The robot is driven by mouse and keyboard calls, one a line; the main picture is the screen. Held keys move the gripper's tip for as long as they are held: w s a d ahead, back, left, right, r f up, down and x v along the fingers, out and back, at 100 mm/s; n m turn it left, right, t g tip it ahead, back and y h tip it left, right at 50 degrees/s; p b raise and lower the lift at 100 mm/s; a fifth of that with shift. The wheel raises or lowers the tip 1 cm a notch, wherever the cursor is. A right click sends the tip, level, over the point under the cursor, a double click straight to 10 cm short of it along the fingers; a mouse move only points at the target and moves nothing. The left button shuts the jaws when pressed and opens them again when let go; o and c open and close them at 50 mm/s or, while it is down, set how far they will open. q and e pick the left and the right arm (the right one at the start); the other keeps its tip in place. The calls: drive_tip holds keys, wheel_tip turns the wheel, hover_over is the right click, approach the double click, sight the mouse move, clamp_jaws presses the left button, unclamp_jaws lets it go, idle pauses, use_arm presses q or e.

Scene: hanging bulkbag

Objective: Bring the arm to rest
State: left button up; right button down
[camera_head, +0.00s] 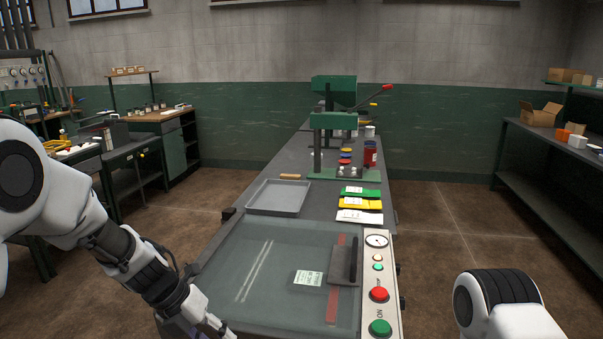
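My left arm comes in from the left, and its gripper (205,325) is at the bottom edge of the head view, over the near left corner of the glass-topped machine (225,290). The gripper is partly cut off by the frame, so I cannot tell whether its fingers are open or shut. Nothing is visibly held in it. My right arm shows only as a white and black link at the lower right. Its gripper is outside the picture.
A control strip (378,285) with a gauge and red and green buttons runs along the machine's right side. Behind stand a grey tray (279,197), coloured packets (360,204) and a green press (333,120). Shelves (560,165) line the right. Floor is clear between.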

use_arm(q)
drive_tip(key=s+d+f+n+g+h, duration=0.1)
drive_tip(key=s+d+f+n, duration=0.1)
drive_tip(key=s+f+n, duration=0.7)
drive_tip(key=s+d+f+n+h, duration=0.1)
drive_tip(key=s+f+n+h, duration=0.1)
drive_tip(key=s+f+n, duration=0.75)
drive_tip(key=s+a+f+n+y, duration=0.8)
drive_tip(key=s+a+n, duration=0.3)
drive_tip(key=n, duration=0.7)
drive_tip(key=shift+a+f+y, duration=0.3)
drive_tip(key=shift+a+f, duration=0.1)
drive_tip(key=shift+a, duration=0.55)
idle(3.4)
